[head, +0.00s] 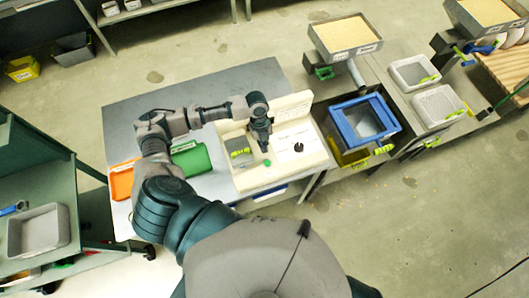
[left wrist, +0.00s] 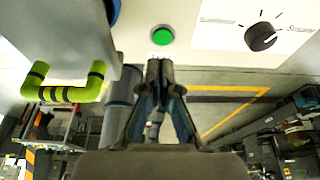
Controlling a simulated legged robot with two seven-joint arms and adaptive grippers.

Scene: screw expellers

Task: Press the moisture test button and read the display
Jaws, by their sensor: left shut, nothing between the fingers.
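A cream test station (head: 311,158) stands at the right end of the grey table. Its green button (head: 267,163) shows just past the fingertips of my left gripper (head: 264,148), which points down over the panel. In the left wrist view, the green button (left wrist: 162,36) lies straight ahead of the shut, empty left gripper (left wrist: 160,66); whether they touch is not clear. A black knob (left wrist: 264,37) is on the panel to the right, also seen in the head view (head: 298,147). I cannot make out a readable display. My right gripper is not in view.
A grey block with a lime handle (left wrist: 66,95) sits left of the button. A green tray (head: 190,160) and an orange tray (head: 122,182) lie on the table (head: 235,85). A blue-rimmed bin (head: 384,137) is right of the station.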

